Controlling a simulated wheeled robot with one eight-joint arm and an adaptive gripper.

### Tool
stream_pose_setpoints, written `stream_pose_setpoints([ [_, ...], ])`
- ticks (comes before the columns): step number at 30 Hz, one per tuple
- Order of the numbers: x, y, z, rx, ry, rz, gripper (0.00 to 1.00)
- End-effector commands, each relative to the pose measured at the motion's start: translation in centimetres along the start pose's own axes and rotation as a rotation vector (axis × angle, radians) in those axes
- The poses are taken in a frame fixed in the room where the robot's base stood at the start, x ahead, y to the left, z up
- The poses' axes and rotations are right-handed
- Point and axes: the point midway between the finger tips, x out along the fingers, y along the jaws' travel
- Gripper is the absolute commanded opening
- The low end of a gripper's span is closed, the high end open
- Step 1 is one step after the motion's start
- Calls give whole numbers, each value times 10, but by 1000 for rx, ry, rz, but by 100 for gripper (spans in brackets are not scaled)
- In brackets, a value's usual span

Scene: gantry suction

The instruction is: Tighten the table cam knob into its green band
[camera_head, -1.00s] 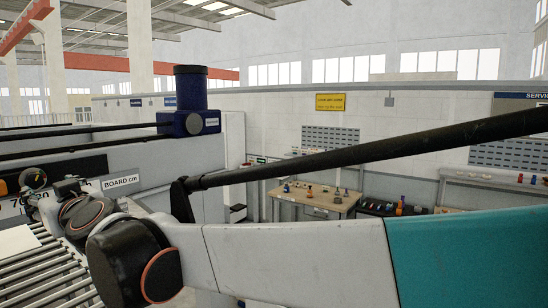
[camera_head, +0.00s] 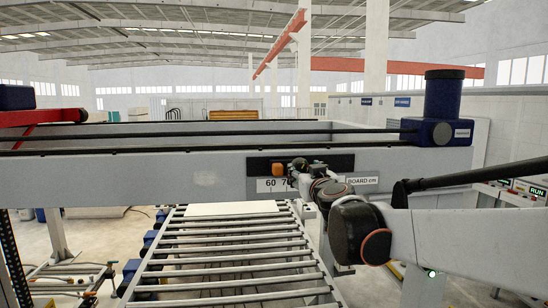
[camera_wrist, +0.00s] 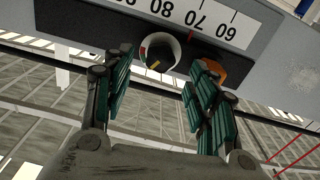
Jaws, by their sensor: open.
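In the wrist view the dark round cam knob (camera_wrist: 159,54) sits on the face of the beam, below a number scale. A pale ring with coloured bands surrounds it, and a yellow mark on it points to the lower left. The ring is too small to read exactly. My gripper (camera_wrist: 163,63) is open and empty. Its two green-padded fingers stand left and right of the knob, with visible gaps. How far the tips are from the beam face is hard to tell. In the head view my wrist and gripper hide the knob.
The scale strip (camera_wrist: 190,22) has a red mark near 70. The gantry beam (camera_head: 120,180) spans above a roller conveyor (camera_head: 230,254) bearing a white board (camera_head: 232,209).

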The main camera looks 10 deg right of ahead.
Motion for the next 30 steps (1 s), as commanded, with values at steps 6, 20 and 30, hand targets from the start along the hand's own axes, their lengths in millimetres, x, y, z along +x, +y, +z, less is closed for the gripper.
stream_pose_setpoints([
  [6,19,0,0,0,0,-1,53],
  [20,23,-1,0,0,0,-1,30],
  [30,23,-1,1,24,0,-1,8],
])
